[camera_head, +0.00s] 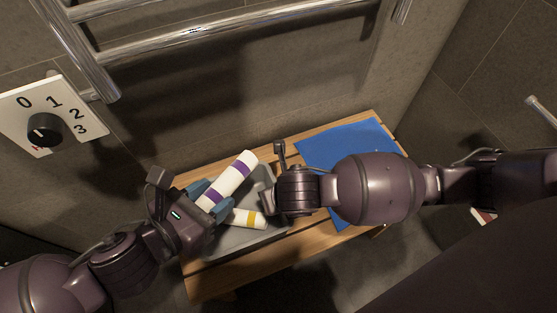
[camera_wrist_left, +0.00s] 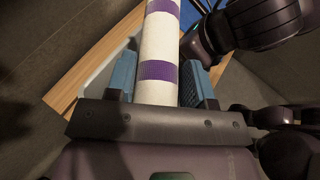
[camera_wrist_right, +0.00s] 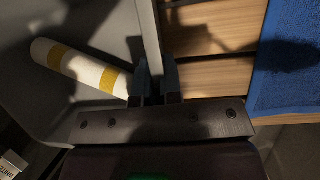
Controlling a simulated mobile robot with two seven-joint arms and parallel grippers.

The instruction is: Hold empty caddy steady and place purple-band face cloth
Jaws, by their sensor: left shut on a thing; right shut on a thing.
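The purple-band face cloth (camera_head: 229,180) is a white roll with two purple bands. My left gripper (camera_head: 203,196) is shut on it and holds it tilted over the grey caddy (camera_head: 223,247). In the left wrist view the cloth (camera_wrist_left: 158,55) runs between the blue fingers (camera_wrist_left: 158,80). My right gripper (camera_head: 270,199) is shut on the caddy's right wall; in the right wrist view its fingers (camera_wrist_right: 157,84) straddle that wall (camera_wrist_right: 149,30). A yellow-band roll (camera_wrist_right: 80,67) lies inside the caddy, and shows below the purple-band cloth in the head view (camera_head: 245,218).
The caddy stands on a slatted wooden bench (camera_head: 308,240). A blue mat (camera_head: 350,142) lies on the bench to the right. A chrome towel rail (camera_head: 230,30) and a dial panel (camera_head: 50,122) are on the wall behind.

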